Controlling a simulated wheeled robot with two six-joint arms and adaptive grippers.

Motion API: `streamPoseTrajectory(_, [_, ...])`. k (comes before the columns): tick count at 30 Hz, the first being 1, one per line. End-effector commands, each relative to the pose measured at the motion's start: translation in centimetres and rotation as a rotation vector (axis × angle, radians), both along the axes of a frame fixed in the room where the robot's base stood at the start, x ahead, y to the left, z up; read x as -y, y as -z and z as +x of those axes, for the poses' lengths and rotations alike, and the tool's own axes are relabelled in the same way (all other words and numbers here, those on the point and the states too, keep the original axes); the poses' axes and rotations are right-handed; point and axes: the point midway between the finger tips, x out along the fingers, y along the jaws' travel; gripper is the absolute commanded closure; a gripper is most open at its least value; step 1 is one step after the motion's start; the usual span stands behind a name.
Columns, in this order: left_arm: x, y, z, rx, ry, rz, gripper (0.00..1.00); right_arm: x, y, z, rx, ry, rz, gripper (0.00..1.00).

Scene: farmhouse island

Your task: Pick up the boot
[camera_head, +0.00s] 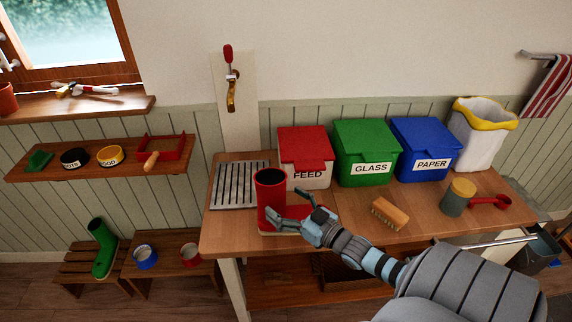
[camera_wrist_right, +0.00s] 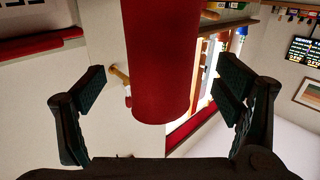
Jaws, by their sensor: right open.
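A red boot (camera_head: 270,188) stands upright on the wooden counter, its dark opening facing up. My right gripper (camera_head: 290,205) is open at the boot, its fingers on either side of the shaft and partly covering the boot's lower part. In the right wrist view the red shaft (camera_wrist_right: 160,60) rises between the two spread fingers, with a visible gap on each side. A green boot (camera_head: 103,248) stands on a low slatted bench at the lower left, far from the gripper. My left gripper is not in view.
Behind the red boot are a metal drain rack (camera_head: 240,186) and the red-lidded FEED bin (camera_head: 305,150). Green GLASS (camera_head: 365,150) and blue PAPER (camera_head: 427,145) bins stand to the right.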

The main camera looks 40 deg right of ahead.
Motion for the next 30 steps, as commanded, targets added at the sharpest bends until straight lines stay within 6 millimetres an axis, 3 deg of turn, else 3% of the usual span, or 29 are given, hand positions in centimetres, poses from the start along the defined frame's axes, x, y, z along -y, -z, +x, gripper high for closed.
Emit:
streamPoseTrajectory(6, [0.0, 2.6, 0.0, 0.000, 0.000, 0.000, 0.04, -0.7, 0.9, 3.6, 0.004, 0.001, 0.000, 0.15])
streamPoseTrajectory(9, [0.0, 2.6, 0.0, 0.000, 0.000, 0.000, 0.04, -0.8, 0.6, 5.0, 0.001, 0.000, -0.001, 0.15])
streamPoseTrajectory(17, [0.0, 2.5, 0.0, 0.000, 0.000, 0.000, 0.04, -0.9, 0.3, 5.7, -0.001, -0.001, 0.000, 0.15])
streamPoseTrajectory(30, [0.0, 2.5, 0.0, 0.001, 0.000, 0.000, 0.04, -0.9, 0.3, 5.6, -0.001, -0.001, -0.001, 0.83])
